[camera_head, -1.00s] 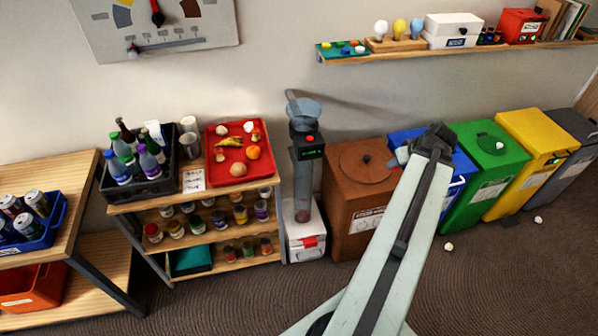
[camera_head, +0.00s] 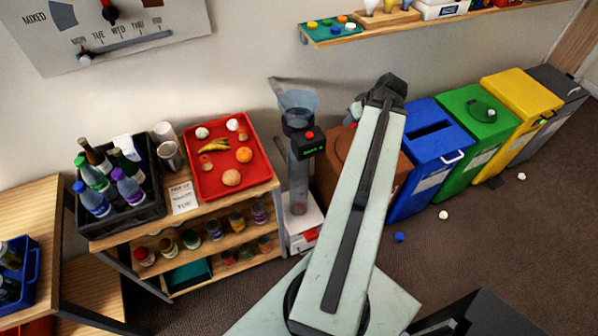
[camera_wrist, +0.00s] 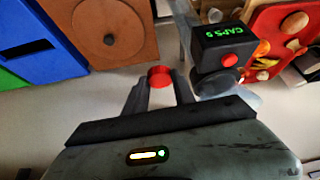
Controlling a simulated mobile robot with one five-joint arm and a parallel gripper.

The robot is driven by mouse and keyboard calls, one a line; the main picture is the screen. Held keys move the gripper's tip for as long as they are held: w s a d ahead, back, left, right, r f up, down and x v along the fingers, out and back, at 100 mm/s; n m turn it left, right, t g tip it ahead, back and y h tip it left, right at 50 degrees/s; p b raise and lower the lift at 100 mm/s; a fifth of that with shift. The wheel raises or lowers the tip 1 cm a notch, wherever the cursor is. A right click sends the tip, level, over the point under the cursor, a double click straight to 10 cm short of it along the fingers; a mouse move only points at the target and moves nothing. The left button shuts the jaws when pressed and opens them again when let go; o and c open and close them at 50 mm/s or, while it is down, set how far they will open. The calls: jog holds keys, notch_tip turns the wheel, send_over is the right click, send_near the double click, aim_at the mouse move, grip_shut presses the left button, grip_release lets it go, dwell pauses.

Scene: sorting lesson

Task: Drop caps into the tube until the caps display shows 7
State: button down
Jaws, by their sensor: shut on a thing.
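The clear tube (camera_head: 299,180) stands upright between the shelf cart and the brown bin, with a funnel (camera_head: 298,104) on top. Its black display box (camera_head: 308,141) has a red button; in the wrist view the display (camera_wrist: 224,34) appears to read CAPS 5 in green. My gripper (camera_wrist: 160,82) is shut on a red cap (camera_wrist: 160,72). In the head view my gripper (camera_head: 355,110) is right of the funnel and apart from it, partly hidden by my arm. More caps lie on a teal board (camera_head: 316,37) on the wall shelf.
A brown bin (camera_head: 334,150) stands beside the tube, then blue (camera_head: 432,160), green, yellow and grey bins. A red tray (camera_head: 210,185) and black bottle crate (camera_head: 150,215) sit on the cart. A blue piece (camera_head: 399,237) and small white pieces lie on the floor.

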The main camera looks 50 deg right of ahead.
jog(key=w+a+r+n+y+p, duration=0.1)
jog(key=w+a+r+n+p, duration=0.15)
jog(key=w+r+p, duration=0.4)
jog(key=w+a+r+n+y+p, duration=0.1)
jog(key=w+a+r+n+p, duration=0.2)
jog(key=w, duration=0.7)
jog(key=shift+m, duration=0.55)
jog(key=f+b, duration=0.5)
jog(key=shift+s+a+f+b, duration=0.1)
jog(key=shift+a+b, duration=0.1)
jog(key=shift+b, duration=0.15)
jog(key=c, duration=1)
grip_release()
jog(key=shift+o, duration=0.2)
